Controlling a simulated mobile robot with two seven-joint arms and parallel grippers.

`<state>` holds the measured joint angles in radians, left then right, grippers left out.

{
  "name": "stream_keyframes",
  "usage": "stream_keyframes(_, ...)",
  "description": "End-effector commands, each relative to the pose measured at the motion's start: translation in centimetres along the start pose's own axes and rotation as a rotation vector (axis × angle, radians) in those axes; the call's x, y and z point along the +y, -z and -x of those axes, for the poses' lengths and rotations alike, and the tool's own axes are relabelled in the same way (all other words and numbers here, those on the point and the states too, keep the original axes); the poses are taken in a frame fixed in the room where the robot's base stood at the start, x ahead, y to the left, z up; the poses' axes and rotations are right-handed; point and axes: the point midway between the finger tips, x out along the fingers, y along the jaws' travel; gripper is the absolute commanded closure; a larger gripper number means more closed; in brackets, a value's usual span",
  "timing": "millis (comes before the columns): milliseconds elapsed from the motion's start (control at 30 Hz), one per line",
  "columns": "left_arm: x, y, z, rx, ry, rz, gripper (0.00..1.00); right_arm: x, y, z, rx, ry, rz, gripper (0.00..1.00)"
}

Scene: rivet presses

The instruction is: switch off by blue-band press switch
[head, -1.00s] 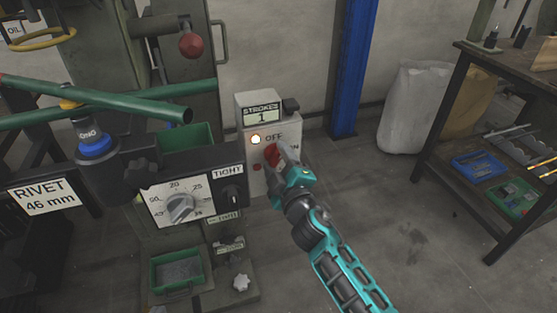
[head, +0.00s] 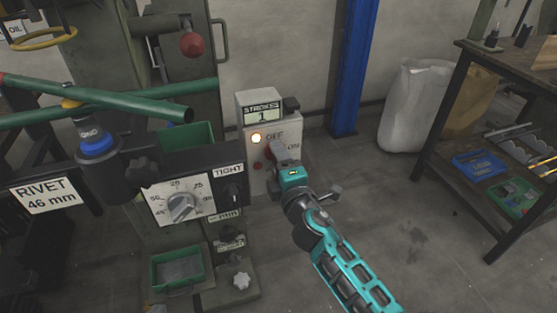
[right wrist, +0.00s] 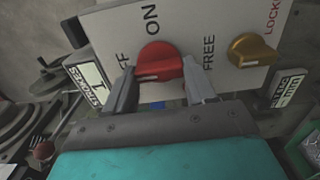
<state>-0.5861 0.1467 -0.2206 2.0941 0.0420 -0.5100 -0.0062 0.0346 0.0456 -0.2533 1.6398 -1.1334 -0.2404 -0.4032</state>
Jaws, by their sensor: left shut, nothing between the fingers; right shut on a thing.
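The blue-band press head (head: 97,150) hangs at the left of the head view, above the sign reading RIVET 46 mm. To its right stands a grey switch box (head: 290,133) with OFF and ON labels, a lit lamp (head: 256,138) and a STROKES counter showing 1. My right gripper (head: 274,153) is at the face of this box and covers most of its switch. In the right wrist view, the gripper (right wrist: 160,70) has one finger on each side of the red knob (right wrist: 160,58) and is shut on it. My left gripper is not in view.
A gold knob (right wrist: 252,50) beside FREE and LOCKED labels is right of the red knob. A dial panel (head: 160,210) and green tubes (head: 90,95) are at left. A blue post (head: 355,70), white sack (head: 410,110) and workbench (head: 450,160) stand right.

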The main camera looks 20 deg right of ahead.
Motion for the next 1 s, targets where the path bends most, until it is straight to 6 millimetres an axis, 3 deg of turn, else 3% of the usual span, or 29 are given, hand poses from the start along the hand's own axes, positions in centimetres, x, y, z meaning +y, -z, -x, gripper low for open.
stream_keyframes(367,-0.01,-0.04,0.01,-0.001,0.0,0.0,1.0,0.22,-0.01,-0.09,0.0,-0.005,0.011,0.75)
stream_keyframes(400,-0.01,-0.05,0.01,-0.001,0.0,0.0,1.0,0.22,-0.01,-0.09,0.0,-0.005,0.011,0.43)
stream_keyframes(600,0.0,-0.05,0.01,-0.001,0.0,0.0,1.0,0.13,-0.02,-0.05,0.0,-0.003,0.009,0.24)
stream_keyframes(667,0.0,-0.05,0.01,-0.001,0.0,0.0,1.0,0.11,-0.02,-0.04,0.0,-0.002,0.008,0.19)
stream_keyframes(1000,0.0,-0.02,0.03,-0.001,0.0,0.0,1.0,-0.02,0.0,0.64,0.0,0.0,0.006,0.19)
